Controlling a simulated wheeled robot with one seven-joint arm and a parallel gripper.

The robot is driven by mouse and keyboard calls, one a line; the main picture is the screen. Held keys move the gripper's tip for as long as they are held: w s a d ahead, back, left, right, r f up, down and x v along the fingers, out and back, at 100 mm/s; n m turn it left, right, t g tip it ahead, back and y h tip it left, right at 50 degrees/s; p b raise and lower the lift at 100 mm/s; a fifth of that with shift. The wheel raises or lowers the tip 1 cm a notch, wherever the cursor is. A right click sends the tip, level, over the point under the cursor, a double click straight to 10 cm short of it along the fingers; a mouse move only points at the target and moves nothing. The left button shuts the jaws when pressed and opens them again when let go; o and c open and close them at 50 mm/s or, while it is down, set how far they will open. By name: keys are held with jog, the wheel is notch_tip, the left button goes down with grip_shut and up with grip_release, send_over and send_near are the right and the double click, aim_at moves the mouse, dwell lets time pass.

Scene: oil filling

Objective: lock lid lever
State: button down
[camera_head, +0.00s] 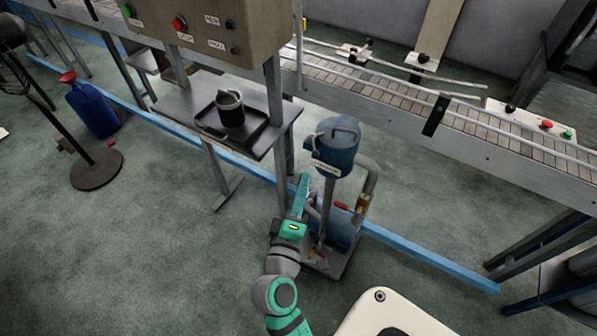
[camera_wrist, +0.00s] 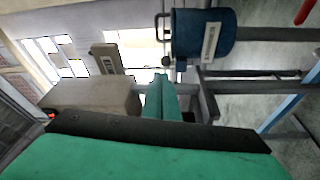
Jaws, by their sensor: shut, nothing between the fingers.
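A blue cylindrical tank (camera_head: 338,153) with a lid and a label stands on a post of a small cart, right of the middle in the head view. It also shows at the top of the wrist view (camera_wrist: 190,35), turned sideways. A curved handle shows on top of the lid; I cannot make out clearly which part is the lid lever. My green gripper (camera_head: 303,183) is just left of and below the tank, apart from it as far as I can tell. In the wrist view my gripper's fingers (camera_wrist: 161,92) are together and empty, near the tank's lid side.
A bent pipe (camera_head: 371,180) and a lower blue cylinder (camera_head: 342,228) sit under the tank. A steel table (camera_head: 180,100) with a dark tray and pot stands behind left, under a control box (camera_head: 210,30). A conveyor (camera_head: 400,90) runs behind. Floor at front left is clear.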

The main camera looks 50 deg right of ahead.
jog(key=shift+s+a, duration=0.3)
jog(key=shift+s, duration=0.2)
jog(key=shift+s+a, duration=0.25)
jog(key=shift+s, duration=0.25)
jog(key=shift+w+f, duration=0.1)
jog(key=shift+w, duration=0.05)
jog(key=shift+a, duration=0.15)
jog(key=a+f+n+t+y, duration=0.1)
jog(key=a+f+t+y, duration=0.2)
jog(key=a+f+y, duration=0.5)
jog(key=a+f+n+t+y, duration=0.25)
jog(key=a+f+t, duration=0.2)
jog(key=a, duration=0.75)
jog(key=s+a+m+y, duration=0.6)
jog(key=s+a, duration=0.5)
jog(key=a, duration=0.2)
jog(key=shift+s+a+f+y, duration=0.15)
jog(key=shift+s+a+y, duration=0.2)
jog(key=shift+a, duration=0.05)
